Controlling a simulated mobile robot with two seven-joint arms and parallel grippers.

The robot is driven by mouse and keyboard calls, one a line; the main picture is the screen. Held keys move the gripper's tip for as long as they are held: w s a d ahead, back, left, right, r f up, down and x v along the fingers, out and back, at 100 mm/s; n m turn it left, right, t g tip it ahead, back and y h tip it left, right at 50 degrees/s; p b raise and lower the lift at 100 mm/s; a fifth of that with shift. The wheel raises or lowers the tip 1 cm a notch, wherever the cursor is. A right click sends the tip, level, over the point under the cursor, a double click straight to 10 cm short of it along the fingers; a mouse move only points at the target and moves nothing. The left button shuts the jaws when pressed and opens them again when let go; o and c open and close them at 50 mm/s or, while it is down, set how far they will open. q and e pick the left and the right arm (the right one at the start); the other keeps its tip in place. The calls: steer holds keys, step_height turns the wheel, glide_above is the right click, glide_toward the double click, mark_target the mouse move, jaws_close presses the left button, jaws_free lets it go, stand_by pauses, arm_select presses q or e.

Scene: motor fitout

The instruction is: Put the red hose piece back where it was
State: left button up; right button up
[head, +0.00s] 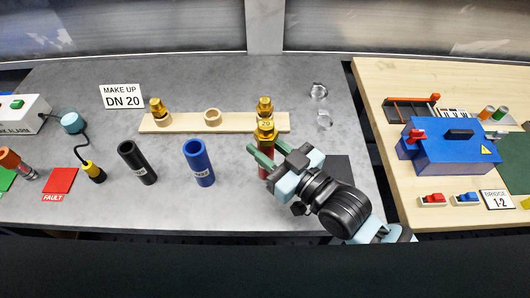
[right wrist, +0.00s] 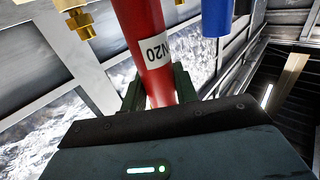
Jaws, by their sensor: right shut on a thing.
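The red hose piece (head: 263,171) is upright in my right gripper (head: 266,160), partly hidden by its fingers. In the right wrist view the red hose (right wrist: 142,27) runs between the two fingers, and its white label reads N20 upside down. A brass fitting marked 20 (head: 265,132) shows right above the hose in the head view; I cannot tell whether they are joined. The black hose piece (head: 138,163) and blue hose piece (head: 199,163) stand upright to the left, and the blue one also shows in the right wrist view (right wrist: 216,18). My left gripper is not in view.
A wooden rack (head: 190,124) behind the hoses carries brass fittings (head: 157,108) and an empty ring (head: 212,115). A dark square (head: 338,168) lies right of the gripper. A blue box (head: 448,142) stands on the right-hand table. Grey tabletop in front of the blue hose is clear.

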steer(key=shift+w+a+r, duration=0.1)
steer(key=shift+w+a, duration=0.05)
steer(key=shift+w, duration=0.25)
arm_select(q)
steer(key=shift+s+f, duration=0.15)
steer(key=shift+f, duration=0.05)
arm_select(e)
steer(key=shift+f, duration=1.8)
steer(key=shift+f, duration=0.15)
steer(key=o, duration=1)
steer(key=shift+o, duration=0.2)
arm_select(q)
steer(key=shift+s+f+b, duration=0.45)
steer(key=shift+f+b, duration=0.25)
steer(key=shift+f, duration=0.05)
arm_select(e)
steer(key=v, duration=1.2)
